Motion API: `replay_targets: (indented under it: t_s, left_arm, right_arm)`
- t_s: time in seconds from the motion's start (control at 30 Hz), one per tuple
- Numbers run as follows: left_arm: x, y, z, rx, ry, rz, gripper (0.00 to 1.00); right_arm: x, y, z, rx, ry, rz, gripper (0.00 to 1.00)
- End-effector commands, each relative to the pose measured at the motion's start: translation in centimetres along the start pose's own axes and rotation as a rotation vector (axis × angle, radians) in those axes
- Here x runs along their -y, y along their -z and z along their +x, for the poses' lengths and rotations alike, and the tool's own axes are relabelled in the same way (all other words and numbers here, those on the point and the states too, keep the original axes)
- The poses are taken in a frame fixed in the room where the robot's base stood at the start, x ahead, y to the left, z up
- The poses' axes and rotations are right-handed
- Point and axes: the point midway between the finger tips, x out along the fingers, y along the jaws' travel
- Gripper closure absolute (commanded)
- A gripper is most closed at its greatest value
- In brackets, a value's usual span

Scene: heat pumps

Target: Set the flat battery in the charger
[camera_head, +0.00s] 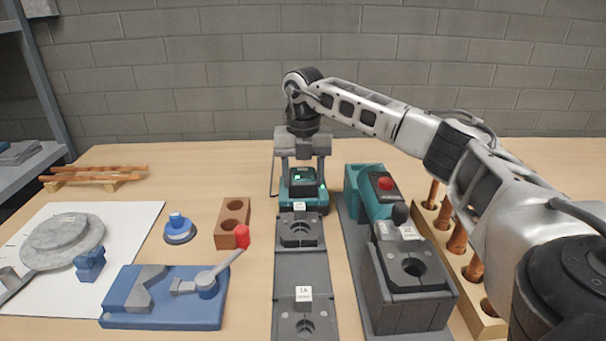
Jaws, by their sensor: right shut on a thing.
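My right gripper (302,168) points down at the back middle of the table, its two fingers on either side of a dark battery (303,191), and is shut on it. The battery is at the teal charger (286,203), low between the fingers. Small green lights show there. The fingers hide part of both, so I cannot tell whether the battery is fully seated. My left gripper is not in view.
Dark die blocks (301,258) stand in front of the charger. A teal machine with a red button (385,184) is close on the right, beside a wooden rack of copper pieces (470,268). A blue clamp fixture (165,310) and brown block (232,222) are left.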

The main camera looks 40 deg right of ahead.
Motion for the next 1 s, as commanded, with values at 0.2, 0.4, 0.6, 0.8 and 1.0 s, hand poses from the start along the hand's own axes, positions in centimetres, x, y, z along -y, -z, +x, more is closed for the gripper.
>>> replay_targets:
  t_s: [0.2, 0.4, 0.6, 0.8, 1.0]
  left_arm:
    - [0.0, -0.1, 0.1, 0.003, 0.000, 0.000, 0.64]
    - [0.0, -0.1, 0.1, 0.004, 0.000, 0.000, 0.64]
    - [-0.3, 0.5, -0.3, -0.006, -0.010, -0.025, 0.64]
    - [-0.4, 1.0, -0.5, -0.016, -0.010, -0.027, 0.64]
    - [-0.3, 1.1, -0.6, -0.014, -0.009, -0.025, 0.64]
  right_arm:
    - [0.0, 0.1, 0.2, -0.002, 0.002, -0.001, 0.22]
    - [0.0, 0.1, 0.3, -0.004, 0.004, -0.001, 0.22]
    - [-0.1, 0.0, -0.6, -0.001, 0.001, -0.001, 0.22]
    - [-0.1, 0.0, -5.3, 0.002, -0.003, -0.001, 0.22]
    - [-0.1, 0.0, -10.3, 0.000, -0.002, 0.000, 0.22]
